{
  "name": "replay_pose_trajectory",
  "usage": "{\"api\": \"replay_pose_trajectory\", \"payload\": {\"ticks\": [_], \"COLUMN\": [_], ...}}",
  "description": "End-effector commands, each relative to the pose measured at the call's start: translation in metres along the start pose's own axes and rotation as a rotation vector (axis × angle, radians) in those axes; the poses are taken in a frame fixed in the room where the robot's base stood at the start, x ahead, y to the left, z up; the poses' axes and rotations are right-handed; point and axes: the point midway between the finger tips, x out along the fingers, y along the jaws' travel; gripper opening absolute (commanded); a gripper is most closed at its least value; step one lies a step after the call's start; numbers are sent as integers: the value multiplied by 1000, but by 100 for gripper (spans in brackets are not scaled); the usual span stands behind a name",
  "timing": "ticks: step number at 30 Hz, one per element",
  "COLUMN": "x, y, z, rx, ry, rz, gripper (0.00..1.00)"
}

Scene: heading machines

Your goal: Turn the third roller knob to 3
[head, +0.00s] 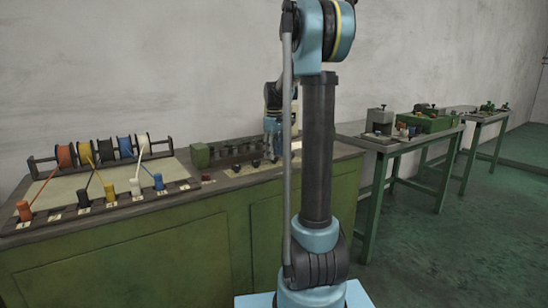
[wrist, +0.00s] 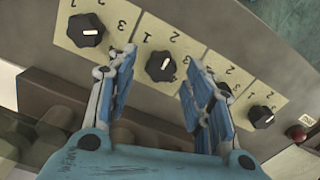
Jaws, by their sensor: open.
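The wrist view shows a row of black roller knobs on cream number plates, upside down to me. Counting from the red button end, the third knob (wrist: 160,67) lies between the fingertips of my gripper (wrist: 161,58). Its white mark points up and right in the picture, toward the 2 and 3 side; the exact number is unclear. The fingers are open, one on each side of the knob, with nothing held; contact is not clear. In the head view my arm hides part of the machine, and the gripper is small above its right part.
Neighbouring knobs flank it: one at left (wrist: 85,30), one partly behind the right finger, one farther right (wrist: 262,116). A red button (wrist: 296,132) is beyond. A wire spool rack (head: 100,152) stands at left on the green bench (head: 130,262); other machine tables are at right.

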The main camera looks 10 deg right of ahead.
Motion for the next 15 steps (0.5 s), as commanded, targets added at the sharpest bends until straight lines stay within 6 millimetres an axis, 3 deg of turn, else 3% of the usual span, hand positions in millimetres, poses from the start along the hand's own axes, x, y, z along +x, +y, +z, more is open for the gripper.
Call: {"api": "replay_pose_trajectory", "payload": {"ticks": [6,15], "x": [15,16], "y": [0,0], "z": [0,0], "rx": [0,0], "ry": [0,0], "rz": [0,0], "gripper": [47,47]}}
